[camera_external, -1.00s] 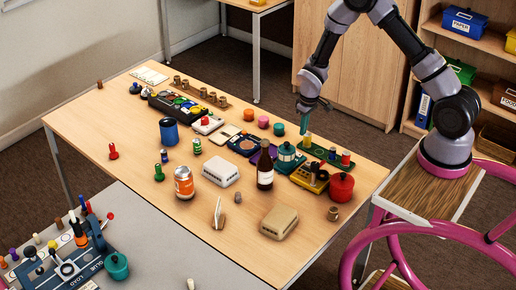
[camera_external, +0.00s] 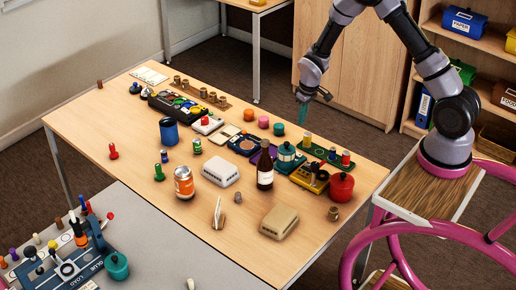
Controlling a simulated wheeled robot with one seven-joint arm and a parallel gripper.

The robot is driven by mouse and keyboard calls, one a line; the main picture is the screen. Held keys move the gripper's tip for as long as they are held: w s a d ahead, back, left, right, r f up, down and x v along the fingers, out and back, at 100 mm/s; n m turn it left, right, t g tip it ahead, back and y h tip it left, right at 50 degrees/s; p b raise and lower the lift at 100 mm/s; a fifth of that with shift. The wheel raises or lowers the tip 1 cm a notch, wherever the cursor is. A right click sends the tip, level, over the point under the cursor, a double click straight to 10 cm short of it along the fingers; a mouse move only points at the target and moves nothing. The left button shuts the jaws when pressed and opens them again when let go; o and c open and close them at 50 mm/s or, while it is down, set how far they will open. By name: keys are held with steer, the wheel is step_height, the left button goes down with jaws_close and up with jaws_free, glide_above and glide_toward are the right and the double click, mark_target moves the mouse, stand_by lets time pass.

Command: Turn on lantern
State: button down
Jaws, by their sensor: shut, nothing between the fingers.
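A teal, rounded thing with a narrower top (camera_external: 287,158), which looks like the lantern, stands upright on the wooden table's far right part, behind the brown bottle. Its switch is too small to make out, and I cannot tell whether it is lit. My gripper (camera_external: 302,118) points downward above the far edge of the table, with teal fingertips close together. It is shut and empty, above and a little right of the teal thing, apart from it.
A dark bottle (camera_external: 265,168) stands close in front of the teal thing. A green tray with pegs (camera_external: 319,152), a yellow-and-black device (camera_external: 309,179) and a red pot (camera_external: 341,187) crowd its right side. The table's near right corner (camera_external: 300,255) is fairly clear.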

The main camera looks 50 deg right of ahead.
mark_target(298, 154)
steer(key=shift+f, duration=0.1)
steer(key=f, duration=0.4)
steer(key=w+f, duration=0.1)
steer(key=f, duration=0.4)
steer(key=w+f, duration=0.1)
steer(key=f, duration=0.3)
steer(key=shift+f, duration=0.3)
steer(key=shift+f, duration=0.1)
steer(key=shift+w+f, duration=0.1)
steer(key=shift+f, duration=0.05)
steer(key=shift+s, duration=0.85)
steer(key=shift+r, duration=0.2)
